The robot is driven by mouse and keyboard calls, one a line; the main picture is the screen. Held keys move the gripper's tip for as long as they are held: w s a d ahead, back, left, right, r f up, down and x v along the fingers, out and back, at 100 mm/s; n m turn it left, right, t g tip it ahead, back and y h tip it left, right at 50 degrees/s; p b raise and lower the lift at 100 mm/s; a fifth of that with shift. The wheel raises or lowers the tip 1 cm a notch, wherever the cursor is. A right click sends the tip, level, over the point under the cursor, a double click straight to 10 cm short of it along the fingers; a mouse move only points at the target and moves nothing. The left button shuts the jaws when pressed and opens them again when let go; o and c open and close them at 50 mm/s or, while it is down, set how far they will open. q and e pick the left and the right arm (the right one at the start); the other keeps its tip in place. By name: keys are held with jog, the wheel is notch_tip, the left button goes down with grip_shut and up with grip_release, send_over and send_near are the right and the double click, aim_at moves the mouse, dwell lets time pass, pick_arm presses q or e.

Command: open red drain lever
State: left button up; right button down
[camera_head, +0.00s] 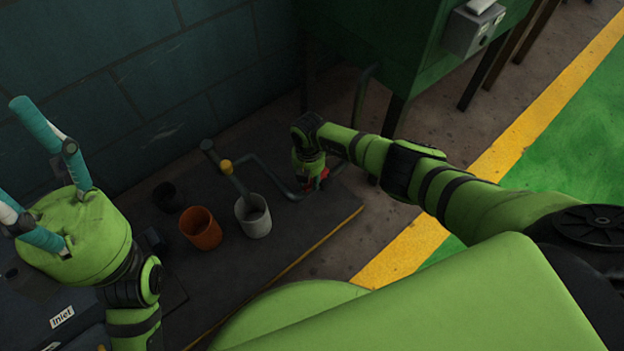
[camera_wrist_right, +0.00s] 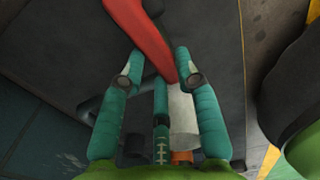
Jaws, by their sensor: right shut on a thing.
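The red drain lever (camera_wrist_right: 143,36) runs from the top edge of the right wrist view down to its tip between my teal fingers. In the head view only a small red part of the lever (camera_head: 323,174) shows, beside my right gripper (camera_head: 311,182). My right gripper is shut on the lever, and its fingers also show in the right wrist view (camera_wrist_right: 162,68). The gripper hides most of the lever in the head view. My left gripper (camera_head: 28,165) is at the left edge of the head view, its teal fingers spread and empty, away from the lever.
A grey cup (camera_head: 253,217), an orange cup (camera_head: 201,229) and a black cup (camera_head: 168,197) stand on the dark platform (camera_head: 300,228). A grey pipe with a yellow fitting (camera_head: 226,167) rises behind them. A green machine (camera_head: 385,45) stands behind my right arm.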

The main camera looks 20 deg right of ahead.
jog(key=shift+w+a+m, duration=0.1)
jog(key=shift+w+m, duration=0.15)
jog(key=shift+m, duration=0.25)
jog(key=c, duration=0.9)
grip_release()
jog(key=shift+w, duration=0.1)
notch_tip(320, 180, up, 12)
